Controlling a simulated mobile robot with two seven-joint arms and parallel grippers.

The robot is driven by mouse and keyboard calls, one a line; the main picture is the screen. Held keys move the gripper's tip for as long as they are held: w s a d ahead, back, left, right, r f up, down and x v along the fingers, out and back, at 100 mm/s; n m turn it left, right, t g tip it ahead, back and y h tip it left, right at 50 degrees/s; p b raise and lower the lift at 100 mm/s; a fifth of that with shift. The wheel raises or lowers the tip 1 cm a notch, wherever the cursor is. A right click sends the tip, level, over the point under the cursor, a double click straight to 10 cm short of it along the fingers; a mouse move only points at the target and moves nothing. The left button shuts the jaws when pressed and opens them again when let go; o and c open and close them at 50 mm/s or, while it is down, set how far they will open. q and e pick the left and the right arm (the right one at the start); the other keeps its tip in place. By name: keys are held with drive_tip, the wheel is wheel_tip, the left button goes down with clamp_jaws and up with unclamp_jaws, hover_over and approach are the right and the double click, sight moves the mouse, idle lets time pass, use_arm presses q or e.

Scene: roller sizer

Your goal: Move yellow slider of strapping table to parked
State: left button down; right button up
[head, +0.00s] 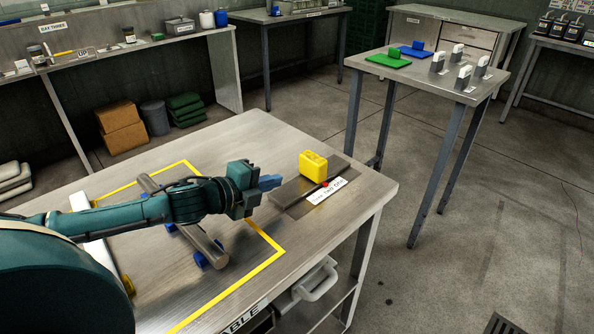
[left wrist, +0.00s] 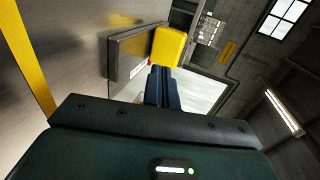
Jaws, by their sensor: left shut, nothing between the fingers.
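The yellow slider (head: 313,165) is a blocky yellow piece on a dark flat track (head: 290,190) near the right corner of the metal strapping table (head: 262,133). A white label (head: 327,191) and a small red mark (head: 325,184) are on the track's front side. My left gripper (head: 270,182) is shut and empty, just left of the slider and apart from it in the head view. In the left wrist view, the yellow slider (left wrist: 168,46) shows beyond the shut fingers (left wrist: 160,86). My right gripper is not in view.
A metal bar (head: 190,225) lies on blue supports inside a yellow outline (head: 265,262) on the table. A second table (head: 425,75) behind holds green, blue and white-topped pieces. A white handle (head: 318,282) sticks out below the strapping table's front edge.

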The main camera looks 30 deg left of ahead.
sight(308, 168)
use_arm(q)
drive_tip(key=x, duration=0.5)
drive_tip(key=r+p+x, duration=0.1)
drive_tip(key=x, duration=0.1)
drive_tip(key=shift+w+d, duration=0.3)
drive_tip(key=shift+w, duration=0.2)
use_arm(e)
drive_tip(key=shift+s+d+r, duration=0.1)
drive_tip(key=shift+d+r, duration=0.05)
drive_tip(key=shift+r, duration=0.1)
